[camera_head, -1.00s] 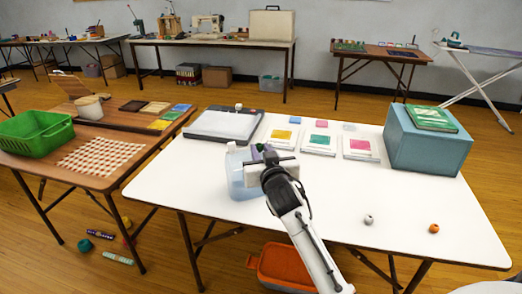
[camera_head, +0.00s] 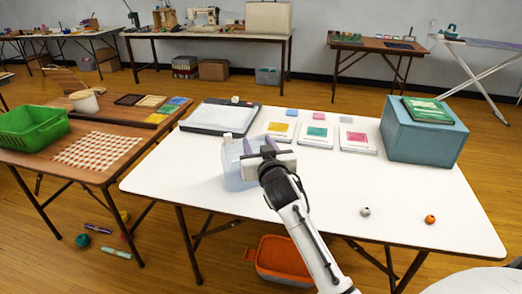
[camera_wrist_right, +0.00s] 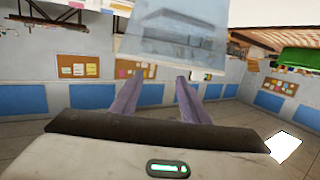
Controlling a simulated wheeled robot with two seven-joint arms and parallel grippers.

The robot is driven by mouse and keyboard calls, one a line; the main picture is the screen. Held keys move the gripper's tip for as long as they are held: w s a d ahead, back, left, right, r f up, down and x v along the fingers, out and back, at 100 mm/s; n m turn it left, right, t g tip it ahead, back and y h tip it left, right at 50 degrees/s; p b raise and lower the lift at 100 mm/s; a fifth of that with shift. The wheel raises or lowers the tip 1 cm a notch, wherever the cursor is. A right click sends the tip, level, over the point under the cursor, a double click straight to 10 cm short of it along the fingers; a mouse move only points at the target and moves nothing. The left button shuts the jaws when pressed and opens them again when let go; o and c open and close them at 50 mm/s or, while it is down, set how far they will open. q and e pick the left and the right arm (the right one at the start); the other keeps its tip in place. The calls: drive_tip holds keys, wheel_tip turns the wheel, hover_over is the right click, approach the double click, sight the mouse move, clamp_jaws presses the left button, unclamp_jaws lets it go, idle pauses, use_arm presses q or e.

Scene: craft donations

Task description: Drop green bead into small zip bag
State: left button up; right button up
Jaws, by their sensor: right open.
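The small zip bag (camera_head: 236,180) is a translucent pale-blue pouch standing on the white table, left of its middle. My right gripper (camera_head: 257,146) is at the bag's upper right side and partly covers it. In the right wrist view its two purple fingers (camera_wrist_right: 156,88) are spread apart with nothing between them. The see-through bag (camera_wrist_right: 175,40) shows just beyond the fingertips there. The green bead is not visible in either view now, and I cannot make out whether it lies inside the bag. My left gripper is not in view.
A grey bead (camera_head: 365,211) and an orange bead (camera_head: 430,219) lie on the white table (camera_head: 320,190) at right. Cards (camera_head: 317,133) and a flat grey-framed tray (camera_head: 220,119) are behind the bag. A blue box (camera_head: 423,140) stands at the back right.

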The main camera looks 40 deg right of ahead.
drive_tip(key=v, duration=1)
drive_tip(key=s+a+f+n+g+y, duration=0.1)
drive_tip(key=s+a+f+n+y, duration=0.25)
drive_tip(key=f, duration=0.55)
drive_tip(key=s+a+f+n+g+y, duration=0.1)
drive_tip(key=s+a+f+y, duration=0.1)
drive_tip(key=s+a+f, duration=0.5)
drive_tip(key=s+a+f+n+g+y, duration=0.1)
drive_tip(key=s+a+f+g, duration=0.1)
drive_tip(key=s+a+f, duration=0.2)
drive_tip(key=s+a+f+n+g+y, duration=0.1)
drive_tip(key=s+a+f, duration=0.3)
drive_tip(key=s+f, duration=0.5)
wheel_tip(320, 180, down, 4)
drive_tip(key=shift+s+r+g+y, duration=0.1)
drive_tip(key=shift+s+g+y, duration=0.3)
drive_tip(key=shift+g+y, duration=0.3)
